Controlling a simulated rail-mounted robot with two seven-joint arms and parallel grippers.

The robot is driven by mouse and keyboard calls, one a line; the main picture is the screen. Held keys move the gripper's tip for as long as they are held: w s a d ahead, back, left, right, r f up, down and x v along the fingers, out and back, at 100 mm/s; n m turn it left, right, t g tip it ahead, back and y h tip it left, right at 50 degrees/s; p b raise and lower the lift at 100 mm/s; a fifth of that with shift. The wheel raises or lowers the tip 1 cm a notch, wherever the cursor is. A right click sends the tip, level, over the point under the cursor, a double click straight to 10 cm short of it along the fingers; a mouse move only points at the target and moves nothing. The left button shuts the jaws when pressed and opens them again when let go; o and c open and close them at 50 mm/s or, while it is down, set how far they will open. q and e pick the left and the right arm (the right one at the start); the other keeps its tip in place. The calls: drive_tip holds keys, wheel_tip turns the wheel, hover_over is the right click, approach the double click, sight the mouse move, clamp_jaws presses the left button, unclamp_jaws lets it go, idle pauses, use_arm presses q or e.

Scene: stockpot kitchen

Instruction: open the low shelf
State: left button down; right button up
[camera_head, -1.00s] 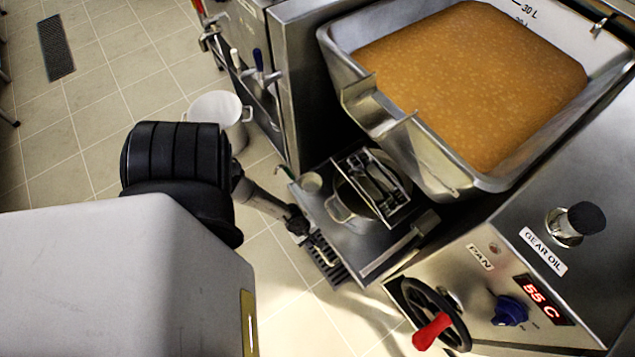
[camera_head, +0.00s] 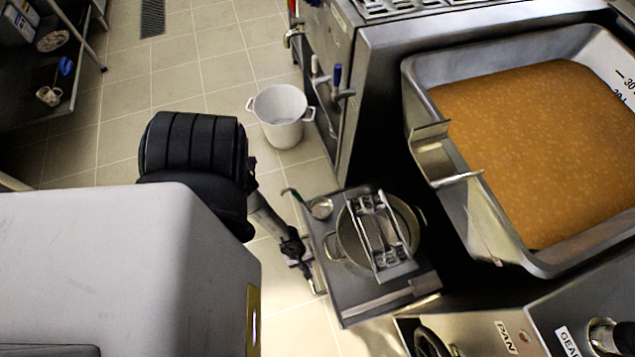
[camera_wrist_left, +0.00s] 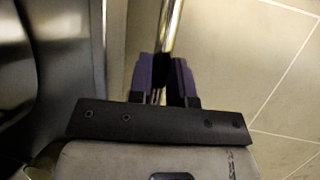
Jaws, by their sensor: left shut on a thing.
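The low shelf (camera_head: 322,226) is a grey metal slab sticking out to the left below the tilting pan. A pot (camera_head: 349,236) stands on it with a metal rack (camera_head: 388,245) across its top, and a ladle (camera_head: 321,208) lies beside them. My left gripper (camera_head: 300,266) is at the shelf's left edge, shut on the shelf handle (camera_head: 317,284). In the left wrist view, the dark fingers (camera_wrist_left: 165,82) close around the shiny handle bar (camera_wrist_left: 171,25). My right gripper is not in view.
The big pan (camera_head: 440,160) of orange-brown soup stands right of the shelf. A white bucket (camera_head: 281,115) stands on the tiled floor beside a steel cabinet (camera_head: 358,90). A rack (camera_head: 55,100) is at the far left. Floor between rack and bucket is clear.

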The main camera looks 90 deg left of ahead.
use_arm(q)
drive_tip(key=shift+s, duration=0.1)
idle(0.3)
drive_tip(key=c, duration=1.4)
unclamp_jaws()
drive_tip(key=shift+c, duration=0.2)
drive_tip(key=o, duration=0.4)
drive_tip(key=shift+s+d, duration=0.1)
drive_tip(key=shift+s, duration=0.1)
drive_tip(key=shift+w, duration=0.1)
drive_tip(key=shift+r, duration=0.1)
drive_tip(key=shift+r+p, duration=0.25)
drive_tip(key=shift+p, duration=0.1)
drive_tip(key=shift+p+v, duration=4.5)
drive_tip(key=shift+v, duration=2.1)
